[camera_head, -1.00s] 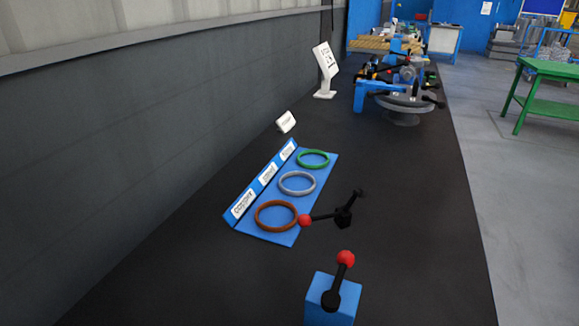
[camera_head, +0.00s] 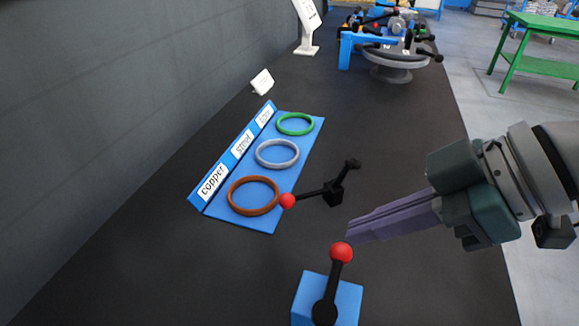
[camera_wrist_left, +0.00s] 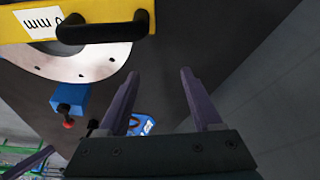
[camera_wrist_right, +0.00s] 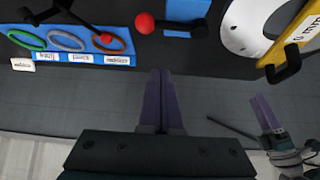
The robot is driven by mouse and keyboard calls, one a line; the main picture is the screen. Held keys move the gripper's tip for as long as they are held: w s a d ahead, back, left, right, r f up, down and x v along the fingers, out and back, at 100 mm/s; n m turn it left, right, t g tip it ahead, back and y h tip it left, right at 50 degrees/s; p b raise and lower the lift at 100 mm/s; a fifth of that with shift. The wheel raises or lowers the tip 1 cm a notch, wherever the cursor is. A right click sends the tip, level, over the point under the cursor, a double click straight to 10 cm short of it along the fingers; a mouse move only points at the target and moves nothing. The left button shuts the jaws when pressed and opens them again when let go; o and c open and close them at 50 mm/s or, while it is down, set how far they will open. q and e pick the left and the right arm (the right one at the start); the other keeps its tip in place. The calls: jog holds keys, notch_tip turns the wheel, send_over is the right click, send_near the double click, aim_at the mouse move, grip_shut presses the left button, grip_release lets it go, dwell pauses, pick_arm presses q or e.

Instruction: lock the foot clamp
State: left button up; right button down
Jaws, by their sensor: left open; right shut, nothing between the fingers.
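The clamp nearest me is a blue block (camera_head: 348,300) with a black lever and red ball knob (camera_head: 341,252), at the bottom of the head view. The lever points away from me and upward. In the right wrist view its knob (camera_wrist_right: 145,22) is near the top; it also shows in the left wrist view (camera_wrist_left: 68,123). My right gripper (camera_head: 352,232) is shut and empty, its tips appearing close to that knob; contact cannot be told. My left gripper (camera_wrist_left: 160,75) is open and empty, near the flanged shell (camera_wrist_left: 95,70) with its yellow bar (camera_wrist_left: 105,20).
A second black lever (camera_head: 333,193) with a red knob stands farther back, beside a blue rack (camera_head: 262,222). The rack holds copper, steel and green rings. A round grey stand (camera_head: 395,75) is at the back.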

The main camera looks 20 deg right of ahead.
aim_at(334, 268)
dwell(0.3)
jog(key=b+x, duration=0.1)
jog(key=x, duration=0.9)
jog(key=s+d, duration=0.2)
jog(key=d, duration=0.1)
jog(key=shift+s+d+f+p, duration=0.15)
jog(key=shift+f+p, duration=0.15)
jog(key=shift+f, duration=0.1)
